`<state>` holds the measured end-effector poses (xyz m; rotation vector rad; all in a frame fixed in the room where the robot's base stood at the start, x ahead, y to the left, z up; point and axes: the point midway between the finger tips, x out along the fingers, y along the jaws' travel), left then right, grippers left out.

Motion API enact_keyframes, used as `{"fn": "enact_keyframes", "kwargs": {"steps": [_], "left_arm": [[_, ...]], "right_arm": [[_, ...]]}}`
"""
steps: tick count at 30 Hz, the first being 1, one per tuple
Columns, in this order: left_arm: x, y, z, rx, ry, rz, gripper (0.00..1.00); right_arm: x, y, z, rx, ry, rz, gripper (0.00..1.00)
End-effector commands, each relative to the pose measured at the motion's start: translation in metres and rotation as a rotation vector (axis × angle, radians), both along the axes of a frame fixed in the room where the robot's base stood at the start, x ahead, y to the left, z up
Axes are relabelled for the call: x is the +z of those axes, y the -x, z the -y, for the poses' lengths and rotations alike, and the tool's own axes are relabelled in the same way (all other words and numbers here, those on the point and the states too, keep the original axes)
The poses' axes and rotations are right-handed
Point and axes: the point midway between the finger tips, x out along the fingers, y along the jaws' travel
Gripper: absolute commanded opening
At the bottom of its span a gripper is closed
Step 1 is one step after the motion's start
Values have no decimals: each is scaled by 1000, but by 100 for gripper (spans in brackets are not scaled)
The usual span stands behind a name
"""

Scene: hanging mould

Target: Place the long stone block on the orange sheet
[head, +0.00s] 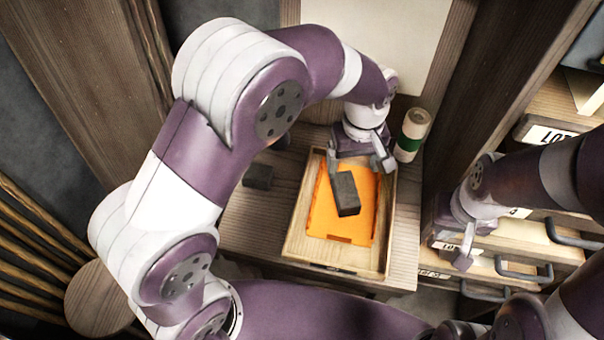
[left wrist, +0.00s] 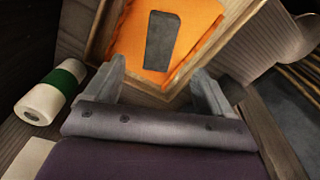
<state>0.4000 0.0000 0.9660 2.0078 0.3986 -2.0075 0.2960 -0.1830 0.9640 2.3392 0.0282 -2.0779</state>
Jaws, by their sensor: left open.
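A long dark grey stone block (head: 347,193) lies on the orange sheet (head: 325,219) inside a shallow wooden tray (head: 295,236). In the left wrist view the block (left wrist: 161,41) also rests on the orange sheet (left wrist: 200,18). My left gripper (head: 360,163) is open and empty over the far end of the tray, just beyond the block and apart from it. Its two spread fingers show in the left wrist view (left wrist: 162,82). My right gripper (head: 456,252) hangs by the drawers at the right; its jaw opening is unclear.
Another dark block (head: 258,177) sits on the wooden bench left of the tray, partly hidden by my left arm. A white roll with a green band (head: 412,135) stands at the tray's far right corner. Drawers with handles (head: 525,270) fill the right side.

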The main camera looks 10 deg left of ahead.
Motion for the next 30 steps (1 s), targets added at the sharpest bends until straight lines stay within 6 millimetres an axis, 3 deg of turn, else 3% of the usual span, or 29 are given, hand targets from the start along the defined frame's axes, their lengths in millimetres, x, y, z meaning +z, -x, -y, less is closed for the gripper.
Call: {"fn": "enact_keyframes", "kwargs": {"steps": [2,5,6,9,12,15,22,25,30], "left_arm": [[1,1,-14,-16,3,6,83],[5,13,-67,-103,11,31,83],[6,23,-92,-150,12,46,83],[5,56,-143,-267,5,86,83],[2,86,-172,-356,-9,111,83],[0,102,-182,-401,-18,121,83],[0,104,-183,-413,-19,120,83],[22,104,-183,-413,-19,119,83],[22,104,-183,-413,-19,119,83]], "right_arm": [[0,0,0,0,0,0,0],[0,0,0,0,0,0,0],[0,0,0,0,0,0,0],[0,0,0,0,0,0,0],[0,0,0,0,0,0,0],[0,0,0,0,0,0,0],[1,0,0,0,0,0,0],[23,0,0,0,0,-1,0],[23,0,0,0,0,-1,0]]}}
